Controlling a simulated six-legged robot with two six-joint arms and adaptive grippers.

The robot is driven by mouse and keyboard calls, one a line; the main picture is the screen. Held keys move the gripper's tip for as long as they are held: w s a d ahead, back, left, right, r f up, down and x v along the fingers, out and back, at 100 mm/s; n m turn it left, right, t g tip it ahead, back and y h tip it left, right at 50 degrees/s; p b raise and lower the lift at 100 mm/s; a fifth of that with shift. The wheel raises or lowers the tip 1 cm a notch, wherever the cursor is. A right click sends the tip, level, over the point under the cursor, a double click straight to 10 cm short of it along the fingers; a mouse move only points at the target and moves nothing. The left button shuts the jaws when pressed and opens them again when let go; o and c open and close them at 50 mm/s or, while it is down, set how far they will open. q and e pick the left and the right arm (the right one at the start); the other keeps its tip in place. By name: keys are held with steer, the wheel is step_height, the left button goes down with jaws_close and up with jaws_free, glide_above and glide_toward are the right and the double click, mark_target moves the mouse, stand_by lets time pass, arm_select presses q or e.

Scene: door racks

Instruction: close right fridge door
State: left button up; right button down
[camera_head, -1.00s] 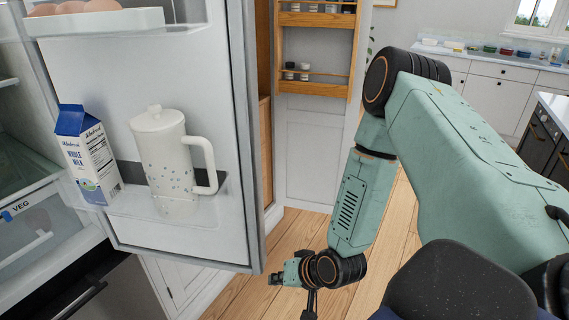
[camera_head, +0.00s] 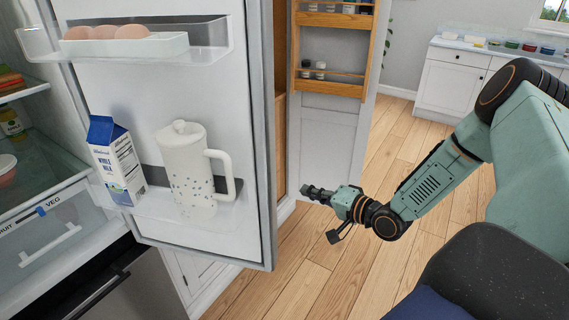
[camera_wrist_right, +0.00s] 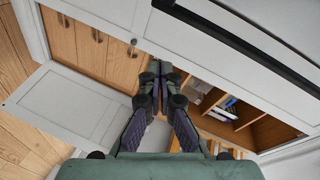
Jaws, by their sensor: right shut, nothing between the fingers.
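The right fridge door (camera_head: 255,130) stands open in the head view, its inner side with shelves facing me. A white pitcher (camera_head: 190,170) and a milk carton (camera_head: 117,160) stand on its lower shelf, and eggs (camera_head: 105,32) sit on its upper shelf. My right gripper (camera_head: 308,190) is shut and empty, to the right of the door's free edge and apart from it in the picture. In the right wrist view the gripper (camera_wrist_right: 160,70) points toward cabinets. My left gripper is not in view.
The fridge interior (camera_head: 30,150) with a drawer shows at the left. An open pantry door with wooden racks (camera_head: 330,50) stands behind the fridge door. A white counter (camera_head: 460,85) is at the back right. The wooden floor (camera_head: 320,260) between is clear.

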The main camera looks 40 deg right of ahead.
step_height(320, 180, up, 5)
steer(key=d+m+t+y, duration=0.1)
steer(key=d+m+y, duration=0.1)
steer(key=y, duration=0.1)
steer(key=w+a+b, duration=0.1)
steer(key=w+a, duration=0.4)
steer(key=a, duration=0.1)
steer(key=shift+w+a, duration=0.15)
steer(key=shift+a, duration=0.15)
stand_by(0.5)
steer(key=shift+w, duration=0.1)
